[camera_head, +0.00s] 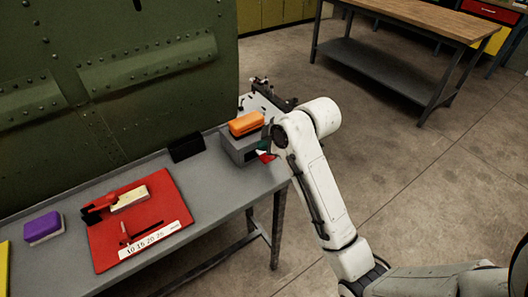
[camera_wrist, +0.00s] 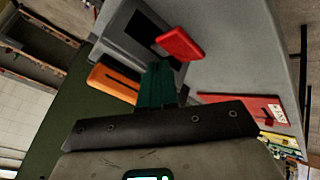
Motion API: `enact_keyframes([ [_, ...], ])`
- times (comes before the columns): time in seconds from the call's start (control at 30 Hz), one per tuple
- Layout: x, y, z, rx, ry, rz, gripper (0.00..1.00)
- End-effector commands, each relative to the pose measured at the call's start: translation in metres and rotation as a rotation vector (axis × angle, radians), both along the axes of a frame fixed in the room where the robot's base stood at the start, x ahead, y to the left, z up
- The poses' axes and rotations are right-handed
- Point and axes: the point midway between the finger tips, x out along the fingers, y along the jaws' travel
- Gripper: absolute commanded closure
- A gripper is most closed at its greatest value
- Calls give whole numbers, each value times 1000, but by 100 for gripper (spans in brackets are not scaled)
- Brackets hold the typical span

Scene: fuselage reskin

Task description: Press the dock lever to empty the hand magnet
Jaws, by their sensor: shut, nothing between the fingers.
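The grey dock (camera_head: 238,150) stands at the right end of the grey bench. An orange block (camera_head: 246,123), which looks like the hand magnet, sits on top of the dock and also shows in the wrist view (camera_wrist: 112,82). The red dock lever (camera_head: 267,156) sticks out from the dock's side, partly hidden by my arm; it is clearer in the wrist view (camera_wrist: 181,44), beside a dark opening. My gripper (camera_head: 265,145) is shut and empty. In the wrist view its teal fingertips (camera_wrist: 158,68) are close to the lever; I cannot tell whether they touch it.
A red mat (camera_head: 108,239) with tools and a number strip lies on the bench (camera_head: 205,185). A purple-topped block (camera_head: 43,228) lies left of it, a black block (camera_head: 186,147) near the dock. A green riveted panel (camera_head: 110,80) rises behind. Open floor lies right.

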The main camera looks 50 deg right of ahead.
Motion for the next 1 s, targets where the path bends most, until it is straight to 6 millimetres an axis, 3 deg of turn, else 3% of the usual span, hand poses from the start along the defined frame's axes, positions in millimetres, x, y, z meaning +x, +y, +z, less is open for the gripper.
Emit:
enact_keyframes([
  [1.0, -1, 0, -11, 1, 2, 0, 100],
])
